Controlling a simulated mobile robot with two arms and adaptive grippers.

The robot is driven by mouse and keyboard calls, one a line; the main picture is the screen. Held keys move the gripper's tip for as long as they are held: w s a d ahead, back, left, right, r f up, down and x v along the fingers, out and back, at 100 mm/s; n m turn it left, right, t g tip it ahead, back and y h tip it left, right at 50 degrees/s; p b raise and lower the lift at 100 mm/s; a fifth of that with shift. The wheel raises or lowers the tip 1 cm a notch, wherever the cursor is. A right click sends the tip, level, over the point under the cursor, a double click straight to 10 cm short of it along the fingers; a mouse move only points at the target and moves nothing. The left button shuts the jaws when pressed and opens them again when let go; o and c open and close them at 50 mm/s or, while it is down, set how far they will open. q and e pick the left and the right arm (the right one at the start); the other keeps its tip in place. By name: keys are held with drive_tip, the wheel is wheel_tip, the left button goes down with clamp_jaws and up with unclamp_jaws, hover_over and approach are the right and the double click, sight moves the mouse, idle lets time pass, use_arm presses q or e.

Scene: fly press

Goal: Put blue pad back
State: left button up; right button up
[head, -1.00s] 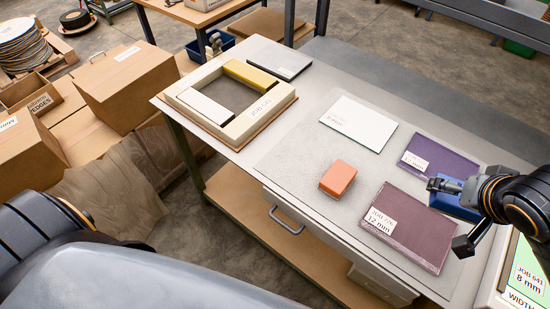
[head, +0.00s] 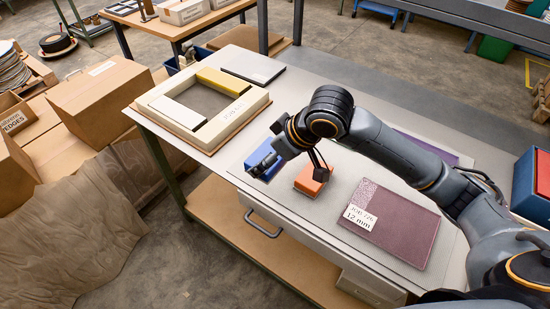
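The blue pad (head: 266,182) is at my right gripper (head: 264,164), which reaches in from the right over the bench. The pad is left of the orange block (head: 311,181). A dark finger-like part of the gripper hangs close to that block; I cannot tell if they touch. The gripper partly covers the pad, and its height above the bench is unclear. A cream square frame (head: 181,134) stands at the far left of the bench, with a yellow bar (head: 223,81) and a white bar (head: 178,112) on it. My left gripper is out of view.
A purple-brown JOB 726 12 mm plate (head: 395,225) lies to the right. A purple sheet (head: 430,147) is partly behind my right arm. A dark-edged grey slab (head: 252,65) lies behind the frame. Cardboard boxes (head: 95,100) stand left of the bench.

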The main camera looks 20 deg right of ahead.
drive_tip(key=w, duration=0.1)
drive_tip(key=w+d+f, duration=0.2)
drive_tip(key=w, duration=0.1)
drive_tip(key=shift+w+d+p, duration=0.1)
drive_tip(key=shift+d+p, duration=0.05)
drive_tip(key=shift+p, duration=0.15)
drive_tip(key=w+f, duration=0.1)
drive_tip(key=w+d+f, duration=0.1)
drive_tip(key=w+f, duration=0.1)
drive_tip(key=w+d+f, duration=0.1)
drive_tip(key=f, duration=0.1)
drive_tip(key=shift+w+f, duration=0.1)
drive_tip(key=shift+w, duration=0.05)
drive_tip(key=shift+w+d+f, duration=0.25)
drive_tip(key=shift+w+f, duration=0.1)
drive_tip(key=shift+f, duration=0.15)
wheel_tip(320, 180, down, 2)
drive_tip(key=shift+f+p, duration=0.15)
drive_tip(key=shift+p, duration=0.5)
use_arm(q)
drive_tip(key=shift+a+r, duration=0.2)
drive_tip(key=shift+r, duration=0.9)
use_arm(e)
drive_tip(key=shift+w+f, duration=0.1)
drive_tip(key=shift+f, duration=0.35)
drive_tip(key=shift+f, duration=0.1)
drive_tip(key=o, duration=0.8)
drive_tip(key=shift+c, duration=0.2)
